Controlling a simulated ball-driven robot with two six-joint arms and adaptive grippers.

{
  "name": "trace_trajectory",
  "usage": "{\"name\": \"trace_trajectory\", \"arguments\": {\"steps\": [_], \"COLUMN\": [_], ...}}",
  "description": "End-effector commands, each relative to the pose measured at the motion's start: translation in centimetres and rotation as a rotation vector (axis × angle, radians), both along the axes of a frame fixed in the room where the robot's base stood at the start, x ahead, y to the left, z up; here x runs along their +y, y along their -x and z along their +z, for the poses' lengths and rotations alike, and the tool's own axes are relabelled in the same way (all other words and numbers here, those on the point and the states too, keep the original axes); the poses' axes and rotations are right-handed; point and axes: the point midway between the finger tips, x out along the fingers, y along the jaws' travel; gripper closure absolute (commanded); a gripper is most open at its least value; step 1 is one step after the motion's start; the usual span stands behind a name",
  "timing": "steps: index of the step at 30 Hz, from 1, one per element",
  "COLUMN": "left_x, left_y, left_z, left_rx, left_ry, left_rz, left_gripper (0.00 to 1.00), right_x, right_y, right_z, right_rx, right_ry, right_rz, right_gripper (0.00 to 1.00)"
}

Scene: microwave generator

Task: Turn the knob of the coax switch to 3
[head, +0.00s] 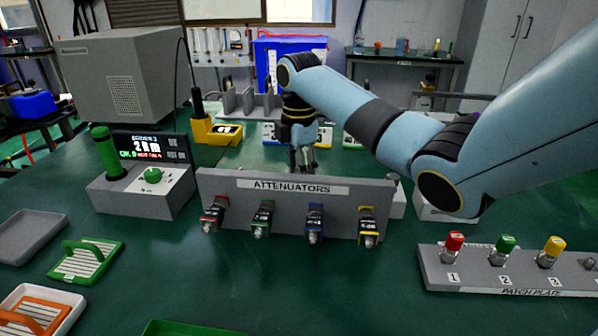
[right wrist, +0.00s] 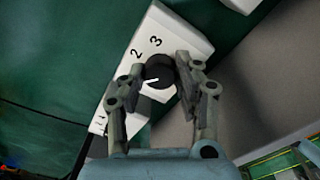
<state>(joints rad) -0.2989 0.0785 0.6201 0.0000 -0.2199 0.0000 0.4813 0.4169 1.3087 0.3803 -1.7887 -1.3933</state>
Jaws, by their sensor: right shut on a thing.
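In the right wrist view the coax switch is a white box (right wrist: 183,38) with a round black knob (right wrist: 158,68) on top. The printed numerals 2 and 3 show beside the knob. A white pointer line on the knob points left and slightly down in the picture, not at the 3. My right gripper (right wrist: 160,73) is shut on the knob, one finger on each side. In the head view my right gripper (head: 301,158) reaches down behind the attenuators panel (head: 215,185), which hides the knob. My left gripper is not in view.
The grey attenuators panel with several coloured attenuators stands in front of my right gripper. A meter box (head: 140,190) with a green knob is at left. A patch plate (head: 435,272) is at right, and trays lie at front left.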

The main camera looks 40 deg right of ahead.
Motion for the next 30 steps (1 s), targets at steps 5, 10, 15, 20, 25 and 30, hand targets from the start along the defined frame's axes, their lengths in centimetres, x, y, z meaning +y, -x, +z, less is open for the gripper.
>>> {"name": "trace_trajectory", "arguments": {"steps": [5, 10, 15, 20, 25, 30], "left_x": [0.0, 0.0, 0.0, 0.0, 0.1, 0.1], "left_y": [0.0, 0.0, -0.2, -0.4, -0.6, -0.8], "left_z": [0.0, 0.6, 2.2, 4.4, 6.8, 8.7], "left_rx": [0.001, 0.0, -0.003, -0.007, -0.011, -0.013], "left_ry": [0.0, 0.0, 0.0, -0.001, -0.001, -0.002], "left_rz": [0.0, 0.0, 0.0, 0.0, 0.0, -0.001], "left_gripper": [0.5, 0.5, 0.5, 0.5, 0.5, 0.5], "right_x": [0.0, 0.0, 0.0, 0.1, 0.0, 0.1], "right_y": [0.0, 0.0, 0.0, 0.0, 0.0, 0.0], "right_z": [0.0, 0.2, 0.5, 0.6, 0.7, 0.6], "right_rx": [0.001, 0.001, 0.002, 0.002, 0.002, 0.001], "right_ry": [0.0, 0.0, -0.001, -0.002, -0.002, -0.001], "right_rz": [-0.002, -0.027, -0.101, -0.218, -0.374, -0.537], "right_gripper": [1.0, 1.0, 1.0, 1.0, 1.0, 1.0]}}
